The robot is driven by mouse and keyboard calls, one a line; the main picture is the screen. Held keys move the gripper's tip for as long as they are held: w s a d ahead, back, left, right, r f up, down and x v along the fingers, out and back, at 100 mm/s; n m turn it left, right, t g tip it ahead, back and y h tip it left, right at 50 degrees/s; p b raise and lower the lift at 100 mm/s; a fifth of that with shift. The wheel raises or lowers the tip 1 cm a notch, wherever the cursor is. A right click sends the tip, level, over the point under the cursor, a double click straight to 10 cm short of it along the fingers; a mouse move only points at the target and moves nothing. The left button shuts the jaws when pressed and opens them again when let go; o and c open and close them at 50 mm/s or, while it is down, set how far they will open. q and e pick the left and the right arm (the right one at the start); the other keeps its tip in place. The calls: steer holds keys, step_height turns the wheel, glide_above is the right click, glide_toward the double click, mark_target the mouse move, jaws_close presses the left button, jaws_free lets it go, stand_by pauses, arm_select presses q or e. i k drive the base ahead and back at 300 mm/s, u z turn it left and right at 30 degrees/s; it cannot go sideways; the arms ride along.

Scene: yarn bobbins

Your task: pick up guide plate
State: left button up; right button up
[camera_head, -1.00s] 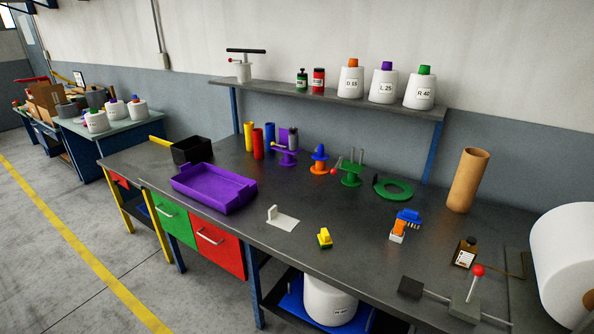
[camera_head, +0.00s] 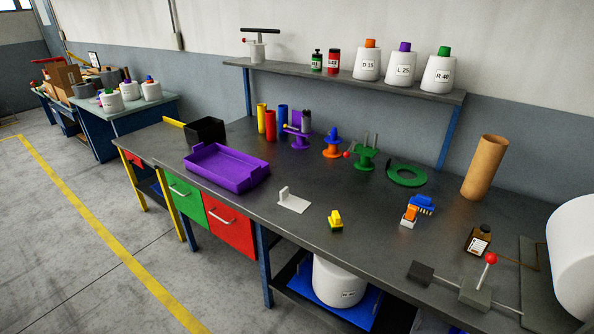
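A white plate with a small upright piece (camera_head: 292,201), which looks like the guide plate, lies flat on the dark workbench (camera_head: 330,228) near its front edge. It stands apart from the things around it, and nothing covers it. Neither of my grippers shows in the head view.

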mark_target(295, 203)
steer(key=k, duration=0.5)
steer(key=z, duration=1)
steer(key=i, duration=1.25)
steer(key=u, duration=0.6)
